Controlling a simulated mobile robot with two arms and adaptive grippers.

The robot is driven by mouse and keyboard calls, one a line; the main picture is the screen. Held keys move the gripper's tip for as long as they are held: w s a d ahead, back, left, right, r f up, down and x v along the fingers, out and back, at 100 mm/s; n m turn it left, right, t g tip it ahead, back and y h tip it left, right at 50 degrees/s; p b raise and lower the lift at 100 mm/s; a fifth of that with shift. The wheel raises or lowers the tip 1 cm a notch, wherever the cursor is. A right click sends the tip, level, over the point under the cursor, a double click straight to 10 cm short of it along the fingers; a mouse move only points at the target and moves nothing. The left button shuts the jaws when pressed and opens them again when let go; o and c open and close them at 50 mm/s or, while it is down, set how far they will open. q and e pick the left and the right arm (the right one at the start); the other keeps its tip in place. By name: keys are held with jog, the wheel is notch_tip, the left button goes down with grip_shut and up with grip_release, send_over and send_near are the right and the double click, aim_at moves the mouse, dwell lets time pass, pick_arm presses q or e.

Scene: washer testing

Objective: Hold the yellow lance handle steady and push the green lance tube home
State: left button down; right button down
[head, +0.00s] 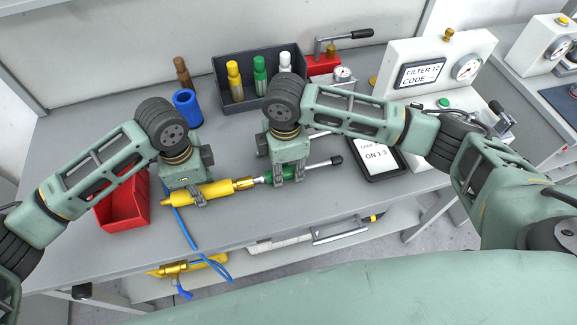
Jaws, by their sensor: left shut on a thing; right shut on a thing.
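The yellow lance handle (215,192) lies level over the front middle of the grey table. My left gripper (199,200) is shut on it from above. My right gripper (288,178) is shut on the green tube. The brass end of the handle meets or nearly meets the tube's left end; I cannot tell how deep the tube sits. The gripper fingers hide parts of both pieces.
A dark tray (222,72) at the back holds yellow, green and white bottles. A tablet (375,160) and a white gauge box (436,75) are at the right. A blue hose hangs over the front edge.

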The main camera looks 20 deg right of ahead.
jog(key=shift+a, duration=0.45)
jog(key=shift+a, duration=0.2)
jog(key=c, duration=1.4)
grip_release()
notch_tip(320, 180, up, 12)
pick_arm(q)
jog(key=c, duration=1.2)
grip_release()
